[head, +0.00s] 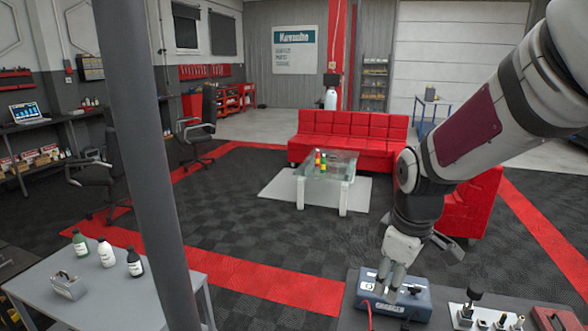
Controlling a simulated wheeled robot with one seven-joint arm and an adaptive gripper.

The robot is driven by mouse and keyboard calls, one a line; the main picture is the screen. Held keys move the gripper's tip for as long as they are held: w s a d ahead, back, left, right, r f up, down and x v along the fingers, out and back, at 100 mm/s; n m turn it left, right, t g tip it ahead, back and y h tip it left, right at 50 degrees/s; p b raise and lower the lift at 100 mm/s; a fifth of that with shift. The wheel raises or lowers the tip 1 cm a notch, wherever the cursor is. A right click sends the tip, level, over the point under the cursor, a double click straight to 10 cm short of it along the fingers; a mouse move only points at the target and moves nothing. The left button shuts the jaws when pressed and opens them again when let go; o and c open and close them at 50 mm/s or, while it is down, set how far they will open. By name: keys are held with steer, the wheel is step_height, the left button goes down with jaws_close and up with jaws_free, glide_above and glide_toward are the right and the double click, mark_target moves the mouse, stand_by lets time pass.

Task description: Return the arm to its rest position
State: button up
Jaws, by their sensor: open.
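My arm reaches in from the upper right of the head view, bent down at the wrist. My gripper (392,293) points down at the blue box (416,304) on the dark bench at the lower right. The gripper is open. Its fingertips overlap the top of the box in the picture, and I cannot tell whether they touch it. The fingers hide part of the box's top. A red cable (370,316) runs from the front of the box.
A plate with levers (484,316) and a red item (554,318) lie right of the box. Beyond are a glass table (335,168) and red sofa (345,135).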

steer(key=s+r+m+t, duration=0.1)
steer(key=s+r+m, duration=0.3)
steer(key=s, duration=0.5)
steer(key=s+r+m+t, duration=0.2)
steer(key=s+r+m, duration=0.3)
steer(key=s, duration=0.5)
steer(key=shift+r+t, duration=0.3)
steer(key=shift+r, duration=0.65)
